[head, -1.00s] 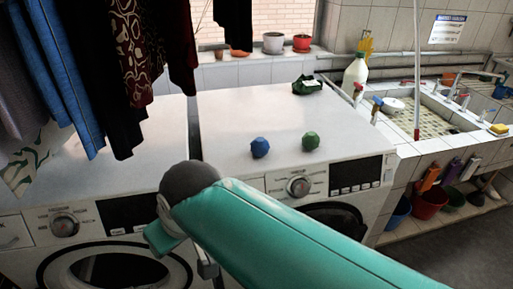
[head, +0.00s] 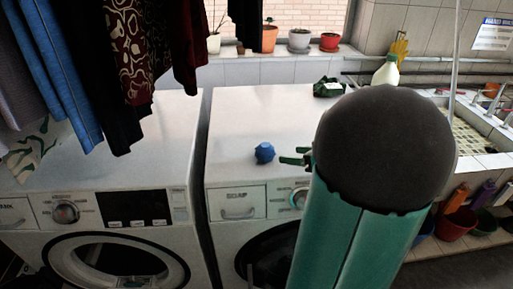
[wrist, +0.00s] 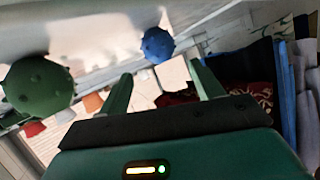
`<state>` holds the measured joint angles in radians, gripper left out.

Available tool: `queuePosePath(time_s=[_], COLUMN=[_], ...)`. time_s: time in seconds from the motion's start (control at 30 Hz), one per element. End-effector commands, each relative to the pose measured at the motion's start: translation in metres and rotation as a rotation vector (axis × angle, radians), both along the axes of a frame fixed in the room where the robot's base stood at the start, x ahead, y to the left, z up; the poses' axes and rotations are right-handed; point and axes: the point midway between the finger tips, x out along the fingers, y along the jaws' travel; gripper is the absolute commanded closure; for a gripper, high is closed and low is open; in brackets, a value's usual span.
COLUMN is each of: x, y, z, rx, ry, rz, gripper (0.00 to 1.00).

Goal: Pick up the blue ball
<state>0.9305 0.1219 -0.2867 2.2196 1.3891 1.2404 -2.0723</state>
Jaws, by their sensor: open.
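The blue ball (head: 264,153), small and knobbly, sits on top of the right washing machine (head: 240,115) near its front edge. My gripper (head: 291,156) shows just right of the ball in the head view, its fingers pointing left, partly hidden by my arm. In the wrist view my gripper (wrist: 161,70) is open and empty. The blue ball (wrist: 157,45) appears beyond the fingertips, between them.
Clothes (head: 140,45) hang over the left washing machine (head: 100,170). Potted plants (head: 300,39) stand on the back ledge. The machine top behind the blue ball is clear.

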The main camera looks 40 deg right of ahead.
Motion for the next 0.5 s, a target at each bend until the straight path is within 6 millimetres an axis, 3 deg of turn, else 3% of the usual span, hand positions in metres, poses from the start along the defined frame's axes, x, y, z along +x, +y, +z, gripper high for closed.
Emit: queuePosePath(time_s=[0.5], x=[0.073], y=[0.014], z=[-0.031], rx=[-0.006], ry=[-0.006], rz=[-0.002], gripper=[0.34])
